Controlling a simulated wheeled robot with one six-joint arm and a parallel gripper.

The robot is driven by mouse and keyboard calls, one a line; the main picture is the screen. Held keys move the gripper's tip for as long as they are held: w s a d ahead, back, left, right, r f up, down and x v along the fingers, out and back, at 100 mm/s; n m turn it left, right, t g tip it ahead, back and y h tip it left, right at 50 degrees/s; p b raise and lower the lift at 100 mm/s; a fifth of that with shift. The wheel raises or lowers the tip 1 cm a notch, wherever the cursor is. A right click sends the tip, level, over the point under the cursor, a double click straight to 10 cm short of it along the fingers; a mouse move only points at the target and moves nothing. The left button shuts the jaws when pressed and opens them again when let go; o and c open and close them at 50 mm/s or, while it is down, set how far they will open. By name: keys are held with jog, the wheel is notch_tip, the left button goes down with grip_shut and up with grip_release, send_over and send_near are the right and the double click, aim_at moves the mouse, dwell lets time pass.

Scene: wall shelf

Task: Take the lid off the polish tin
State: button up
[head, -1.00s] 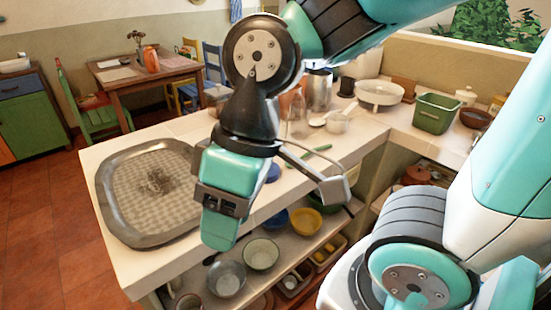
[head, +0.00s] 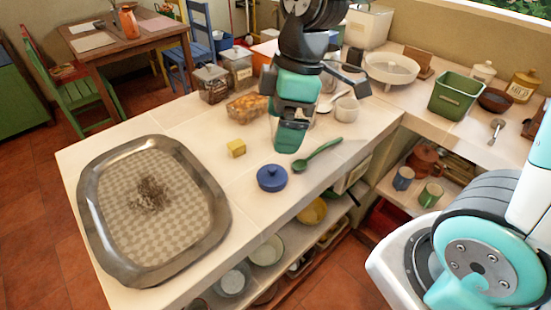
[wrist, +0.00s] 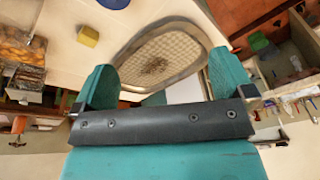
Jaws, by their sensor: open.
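A small round blue tin (head: 272,178), which looks like the polish tin, stands on the pale counter near its front edge. Its blue lid with a small knob sits on top. Part of a blue round thing, likely the same tin (wrist: 113,3), is cut off by the top edge of the wrist view. My gripper (head: 291,137) is above the counter, behind the tin in the picture and apart from it. In the wrist view its two teal fingers (wrist: 165,82) stand wide apart with nothing between them.
A green spoon (head: 317,154) lies right of the tin, and a yellow block (head: 236,148) lies behind it. A large metal tray (head: 215,215) with dark bits fills the left. Jars, a white cup (head: 346,109) and a green bin (head: 455,93) stand further back.

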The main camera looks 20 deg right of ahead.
jog(key=w+d+f+n+h+p, duration=0.1)
jog(key=w+d+n+p, duration=0.3)
jog(key=w, duration=0.3)
jog(key=n, duration=0.1)
send_over(273, 168)
jog(key=d, duration=0.1)
notch_tip(273, 168, down, 11)
jog(key=shift+s+d+f, duration=0.1)
jog(key=shift+w+a+f+p, duration=0.15)
jog(key=shift+f+p, duration=0.3)
jog(key=shift+f, duration=0.55)
jog(key=shift+a+f+p, duration=0.3)
jog(key=shift+f+p, duration=0.15)
jog(key=shift+f, duration=0.6)
jog(key=shift+w+a+f+p, duration=0.15)
jog(key=shift+f+p, duration=0.3)
jog(key=shift+f, duration=0.55)
jog(key=shift+s, duration=0.1)
jog(key=shift+c, duration=0.2)
grip_shut()
